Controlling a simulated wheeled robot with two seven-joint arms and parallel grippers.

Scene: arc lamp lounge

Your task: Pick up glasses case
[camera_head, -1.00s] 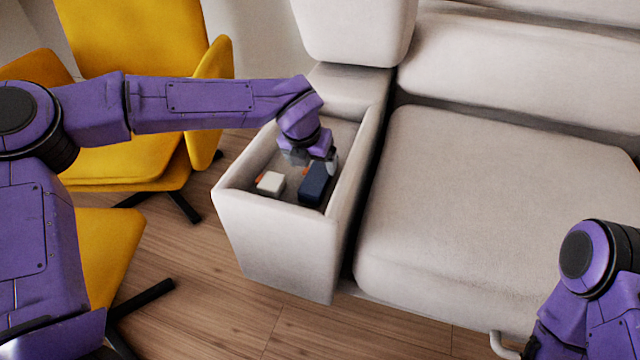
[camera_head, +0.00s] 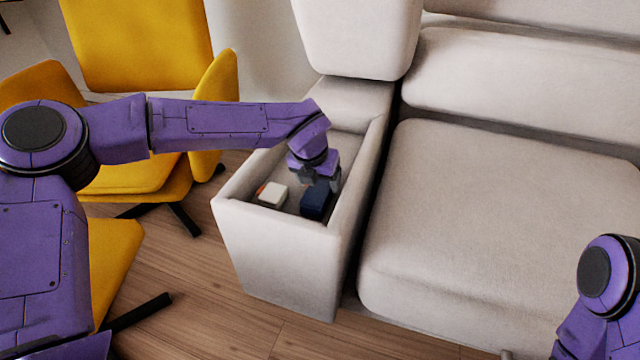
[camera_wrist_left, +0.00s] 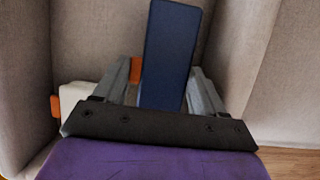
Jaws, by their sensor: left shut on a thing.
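The dark blue glasses case (camera_head: 316,199) is inside the open bin of the sofa's armrest. It also shows in the left wrist view (camera_wrist_left: 170,55), running up between the fingers. My left gripper (camera_head: 321,183) reaches down into the bin and is shut on the case. In the left wrist view the two grey fingers of the gripper (camera_wrist_left: 163,90) stand on either side of the case. The case's near end is hidden by the gripper body. I cannot tell whether the case touches the bin floor. My right gripper is out of view.
The armrest bin (camera_head: 275,228) has raised walls close around my left gripper. A white box (camera_head: 272,194) lies left of the case, with an orange thing (camera_wrist_left: 136,70) behind. The sofa seat (camera_head: 480,220) is clear. Yellow chairs (camera_head: 140,45) stand at the left.

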